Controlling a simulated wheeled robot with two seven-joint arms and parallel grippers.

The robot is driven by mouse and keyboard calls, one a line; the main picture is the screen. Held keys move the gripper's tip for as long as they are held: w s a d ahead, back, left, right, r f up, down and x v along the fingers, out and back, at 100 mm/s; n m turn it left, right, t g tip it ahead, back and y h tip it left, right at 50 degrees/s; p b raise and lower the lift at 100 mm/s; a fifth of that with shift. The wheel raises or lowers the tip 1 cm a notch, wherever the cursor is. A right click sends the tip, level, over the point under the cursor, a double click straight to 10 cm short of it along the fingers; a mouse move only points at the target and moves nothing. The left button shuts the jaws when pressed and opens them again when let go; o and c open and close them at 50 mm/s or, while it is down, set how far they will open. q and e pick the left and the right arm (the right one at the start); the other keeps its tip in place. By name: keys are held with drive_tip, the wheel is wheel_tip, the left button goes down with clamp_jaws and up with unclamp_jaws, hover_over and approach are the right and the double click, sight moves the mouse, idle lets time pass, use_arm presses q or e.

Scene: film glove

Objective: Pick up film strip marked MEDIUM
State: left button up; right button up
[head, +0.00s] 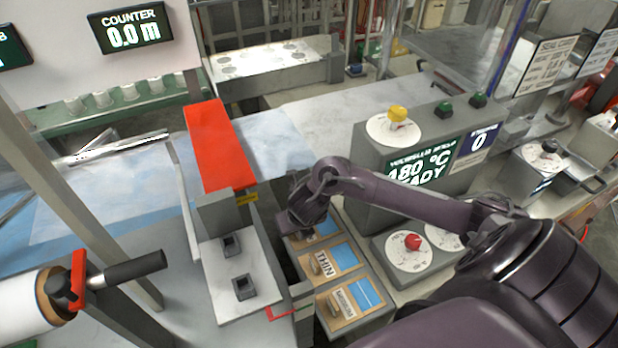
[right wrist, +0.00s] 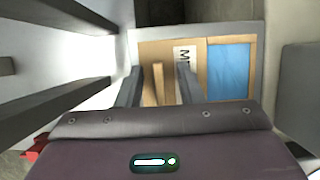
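My right gripper (head: 305,218) is over the farthest of three trays in a row in the head view. It hides most of that tray's film strip card (head: 328,229). In the right wrist view my right gripper (right wrist: 157,78) has its fingers apart, on either side of a wooden upright grip (right wrist: 158,84). Gaps show beside the grip. The card there (right wrist: 229,72) has a blue film patch and a white label; an M shows, the rest is hidden by a finger. The middle card (head: 325,262) reads THIN. The nearest card's label (head: 345,300) is too small to read surely. My left gripper is not in view.
A grey control box (head: 372,160) with a yellow knob stands right of the trays, close to my right arm. A grey fixture (head: 236,265) with two square sockets stands left of them. A red bar (head: 220,145) and blue film sheet lie beyond.

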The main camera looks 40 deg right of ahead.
drive_tip(key=shift+c, duration=0.3)
clamp_jaws()
drive_tip(key=shift+r, duration=0.1)
